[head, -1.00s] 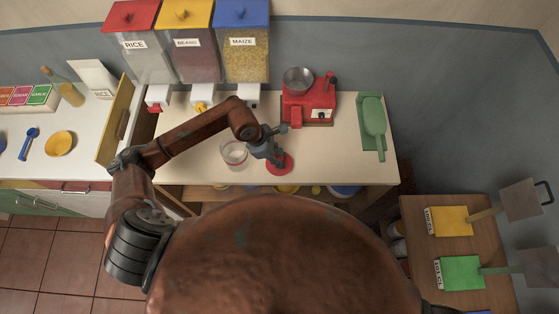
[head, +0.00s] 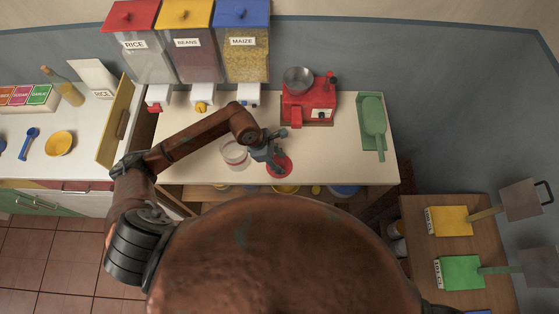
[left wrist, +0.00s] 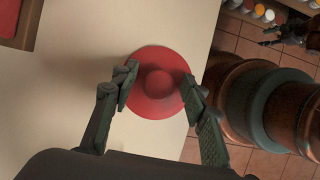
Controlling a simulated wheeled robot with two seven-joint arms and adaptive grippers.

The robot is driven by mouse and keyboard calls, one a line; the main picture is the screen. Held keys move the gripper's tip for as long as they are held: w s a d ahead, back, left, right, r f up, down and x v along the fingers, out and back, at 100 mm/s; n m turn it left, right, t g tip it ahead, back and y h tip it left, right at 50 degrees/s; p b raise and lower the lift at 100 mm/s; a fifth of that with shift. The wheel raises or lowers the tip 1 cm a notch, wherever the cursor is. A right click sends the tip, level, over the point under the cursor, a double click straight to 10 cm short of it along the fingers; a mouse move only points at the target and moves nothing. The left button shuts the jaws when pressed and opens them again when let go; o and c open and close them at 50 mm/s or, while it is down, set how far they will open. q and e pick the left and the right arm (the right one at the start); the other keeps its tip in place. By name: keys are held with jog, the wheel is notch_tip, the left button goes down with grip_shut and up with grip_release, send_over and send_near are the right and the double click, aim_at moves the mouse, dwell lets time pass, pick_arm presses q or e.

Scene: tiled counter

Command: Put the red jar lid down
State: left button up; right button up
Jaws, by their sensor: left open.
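The red jar lid (head: 285,170) lies on the pale counter (head: 335,155) near its front edge. In the left wrist view, the round lid (left wrist: 150,105) shows its raised knob in the middle. My left gripper (head: 276,150) is above the lid. In the wrist view its two fingers (left wrist: 159,77) are apart, one on each side of the knob and over the lid's disc, with gaps to the knob. A clear glass jar (head: 235,154) stands open on the counter, just left of the gripper. A dark gripper-like part of mine shows at the wrist view's top right, its opening unclear.
Rice, beans and maize dispensers (head: 190,55) stand behind the counter. The counter is bare between lid and tray.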

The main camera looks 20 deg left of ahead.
pick_arm(q)
jog(key=shift+r, duration=0.15)
jog(key=v, duration=1.2)
